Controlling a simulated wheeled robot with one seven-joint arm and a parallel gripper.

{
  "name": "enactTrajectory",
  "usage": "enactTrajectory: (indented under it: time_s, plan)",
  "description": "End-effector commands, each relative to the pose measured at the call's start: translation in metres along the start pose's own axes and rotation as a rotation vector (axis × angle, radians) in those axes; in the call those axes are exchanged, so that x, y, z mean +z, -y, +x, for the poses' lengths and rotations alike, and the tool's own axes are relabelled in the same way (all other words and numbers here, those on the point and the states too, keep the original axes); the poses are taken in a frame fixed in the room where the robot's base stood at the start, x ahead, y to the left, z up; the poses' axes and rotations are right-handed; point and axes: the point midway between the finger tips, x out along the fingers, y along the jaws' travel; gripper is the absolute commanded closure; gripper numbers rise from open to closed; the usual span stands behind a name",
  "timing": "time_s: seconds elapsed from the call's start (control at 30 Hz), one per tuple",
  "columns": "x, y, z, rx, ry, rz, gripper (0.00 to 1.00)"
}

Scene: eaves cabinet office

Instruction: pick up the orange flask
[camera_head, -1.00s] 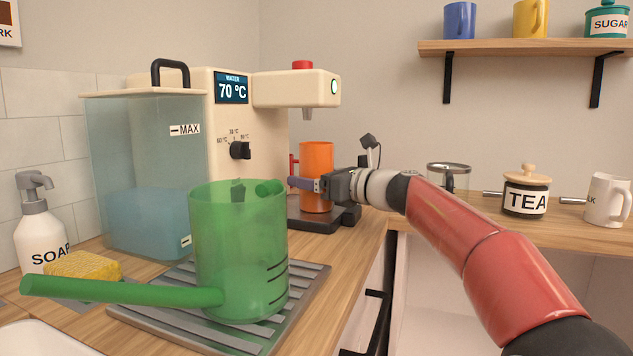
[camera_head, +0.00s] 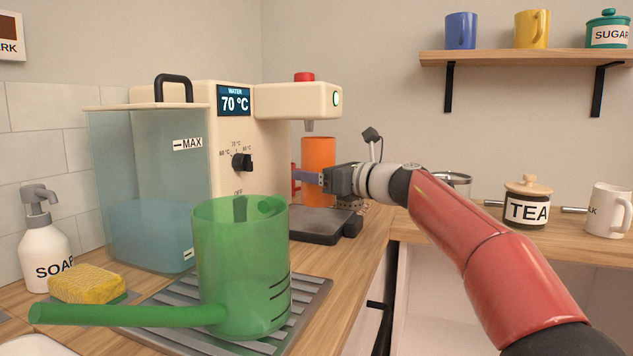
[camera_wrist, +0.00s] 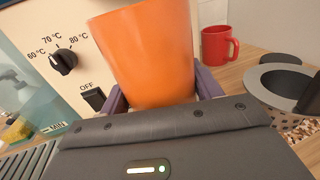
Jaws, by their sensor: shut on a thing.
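The orange flask (camera_head: 318,158) is upright in front of the coffee machine, just below its spout, and appears raised a little over the black drip tray (camera_head: 315,223). My gripper (camera_head: 310,177) is shut on the flask from the right. In the wrist view the orange flask (camera_wrist: 150,55) fills the space between the two purple fingers of my gripper (camera_wrist: 162,92). The flask's lower end is hidden there behind the gripper body.
The cream coffee machine (camera_head: 270,145) stands close behind. A green transparent can (camera_head: 240,275) stands on a slatted mat in front. A red mug (camera_wrist: 220,45) is behind the flask. A tea jar (camera_head: 526,205) and white mug (camera_head: 606,212) stand at right.

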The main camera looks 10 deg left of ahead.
Motion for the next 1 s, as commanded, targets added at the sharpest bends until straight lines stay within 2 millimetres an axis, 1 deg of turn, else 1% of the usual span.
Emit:
enactTrajectory:
  time_s: [0.27,0.4,0.5,0.6,0.7,0.87,1.0]
  plan:
    - [0.000,0.001,-0.065,-0.006,0.002,-0.003,0.70]
    - [0.000,0.000,-0.104,-0.005,0.001,-0.003,0.70]
    - [0.001,0.000,-0.130,-0.005,0.001,-0.003,0.70]
    - [0.001,0.000,-0.150,-0.003,0.002,-0.003,0.70]
    - [0.001,0.000,-0.165,-0.002,0.001,-0.002,0.70]
    - [0.001,-0.003,-0.179,0.000,0.001,-0.002,0.70]
    - [0.001,-0.011,-0.189,0.000,0.002,-0.003,0.70]
